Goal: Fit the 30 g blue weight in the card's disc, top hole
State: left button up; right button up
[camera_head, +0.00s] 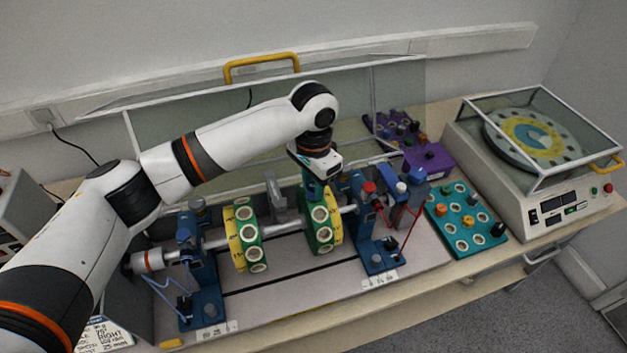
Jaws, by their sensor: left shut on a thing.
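My left gripper (314,182) comes down from above onto the top of the right disc (322,232), a yellow and green disc with white-ringed holes on the shaft. The gripper is shut on a small weight, mostly hidden between the fingers and the disc's top. I cannot tell its colour clearly or how deep it sits in the top hole. The left disc (247,236) stands apart on the same shaft. The card (104,336) at the lower left reads "RIGHT"; its other lines are hard to read. My right gripper is not in view.
Blue bearing stands (203,270) hold the shaft on both sides. A teal tray (466,214) with several weights lies right of the rig. A purple rack (429,160) stands behind it. A covered turntable machine (535,195) is at the far right. A clear guard (215,135) stands behind.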

pick_arm(q)
jog(key=o, duration=1)
jog(key=shift+r+b, duration=1.35)
jog(key=shift+r, duration=4.65)
